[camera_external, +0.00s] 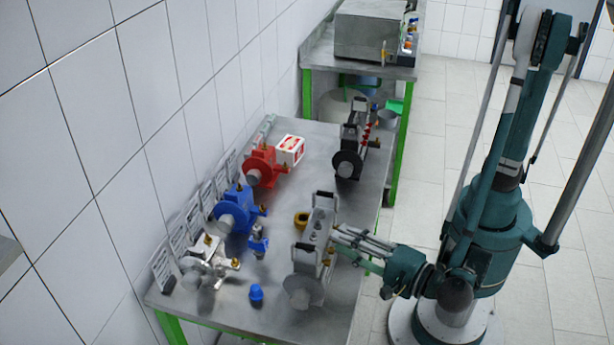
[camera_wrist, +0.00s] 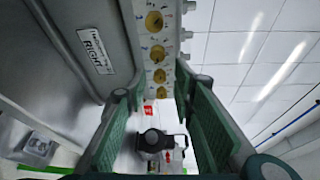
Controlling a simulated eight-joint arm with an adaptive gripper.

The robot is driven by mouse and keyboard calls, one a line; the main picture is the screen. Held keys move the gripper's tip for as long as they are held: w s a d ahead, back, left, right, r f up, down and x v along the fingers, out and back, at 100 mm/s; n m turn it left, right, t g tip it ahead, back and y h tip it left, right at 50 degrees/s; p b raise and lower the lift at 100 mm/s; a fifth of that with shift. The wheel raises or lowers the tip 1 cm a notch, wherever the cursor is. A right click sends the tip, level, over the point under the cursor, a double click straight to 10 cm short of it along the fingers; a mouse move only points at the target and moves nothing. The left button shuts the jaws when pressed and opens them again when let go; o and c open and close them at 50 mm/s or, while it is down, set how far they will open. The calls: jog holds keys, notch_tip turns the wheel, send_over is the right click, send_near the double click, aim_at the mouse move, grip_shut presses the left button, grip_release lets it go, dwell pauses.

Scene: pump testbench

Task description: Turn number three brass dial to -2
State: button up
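In the wrist view, a row of several round brass dials (camera_wrist: 158,52) runs down a pale panel with small coloured marks. The marks are too small to read, so I cannot tell which dial is number three or where it points. My gripper (camera_wrist: 153,88) is open, its two green fingers spread to either side of the lower dials. Nothing shows between its pads as held. In the external view my gripper (camera_external: 340,240) is at the right side of the grey pump unit (camera_external: 319,232), close to its small brass parts. Contact cannot be told.
A grey plate labelled RIGHT (camera_wrist: 95,50) stands left of the dials. On the bench (camera_external: 225,305) are a red pump (camera_external: 262,166), a blue pump (camera_external: 236,212), a silver pump (camera_external: 208,262), a black pump (camera_external: 348,160) and a blue cap (camera_external: 256,292). A tiled wall bounds the left.

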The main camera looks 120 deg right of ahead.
jog(key=v, duration=1.2)
dwell(0.4)
jog(key=shift+f, duration=0.15)
jog(key=shift+c, duration=0.5)
jog(key=shift+c, duration=0.8)
jog(key=s+d+m+t+y, duration=0.1)
jog(key=d+m+t+y, duration=0.2)
jog(key=d+m+t, duration=0.3)
jog(key=m+b, duration=0.1)
jog(key=m, duration=0.3)
jog(key=shift+d+f, duration=0.2)
jog(key=shift+f, duration=0.1)
jog(key=shift+w+d, duration=0.1)
jog(key=shift+d, duration=0.05)
